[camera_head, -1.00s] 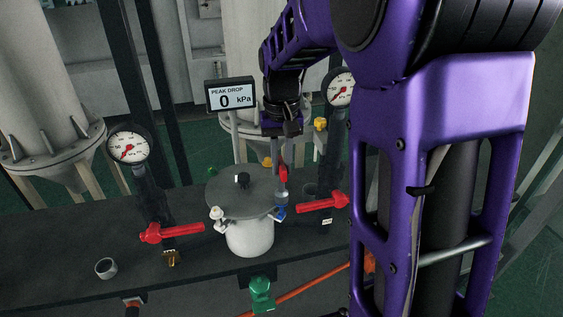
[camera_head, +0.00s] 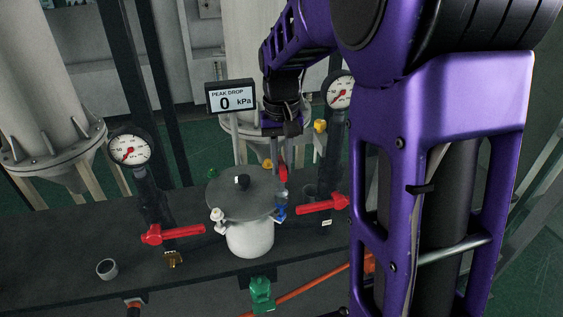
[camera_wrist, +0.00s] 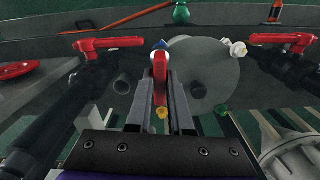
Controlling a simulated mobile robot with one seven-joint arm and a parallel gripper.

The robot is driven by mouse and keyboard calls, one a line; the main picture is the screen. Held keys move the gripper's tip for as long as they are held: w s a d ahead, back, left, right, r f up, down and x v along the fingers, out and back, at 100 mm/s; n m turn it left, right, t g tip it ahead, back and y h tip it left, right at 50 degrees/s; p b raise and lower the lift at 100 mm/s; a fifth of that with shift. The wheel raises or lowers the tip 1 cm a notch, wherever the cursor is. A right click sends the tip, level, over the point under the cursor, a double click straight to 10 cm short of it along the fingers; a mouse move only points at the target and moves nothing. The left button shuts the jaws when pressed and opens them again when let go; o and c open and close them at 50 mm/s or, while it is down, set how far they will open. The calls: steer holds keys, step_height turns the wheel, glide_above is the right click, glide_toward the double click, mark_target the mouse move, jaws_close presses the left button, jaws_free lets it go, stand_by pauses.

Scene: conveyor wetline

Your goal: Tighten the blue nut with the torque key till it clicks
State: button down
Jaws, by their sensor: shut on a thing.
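My gripper (camera_head: 281,152) is shut on the torque key, whose red part (camera_head: 283,172) shows between the fingers. In the wrist view the red key (camera_wrist: 160,72) stands between the two finger plates. The blue nut (camera_head: 281,211) is at the right side of the lidded white pot (camera_head: 250,240), directly below the key. In the wrist view a bit of blue (camera_wrist: 161,44) shows just past the key's end. The key looks roughly upright over the nut. I cannot tell whether its end is fully seated on the nut.
Red lever handles (camera_head: 172,234) and (camera_head: 322,204) flank the pot, with dial gauges (camera_head: 130,149) and (camera_head: 340,91) above. A display (camera_head: 231,97) reads 0 kPa. A white nut (camera_head: 217,214) is at the pot's left. A small cup (camera_head: 107,268) stands on the dark bench.

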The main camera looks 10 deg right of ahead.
steer(key=shift+r, duration=0.75)
stand_by(0.9)
steer(key=shift+r, duration=2.4)
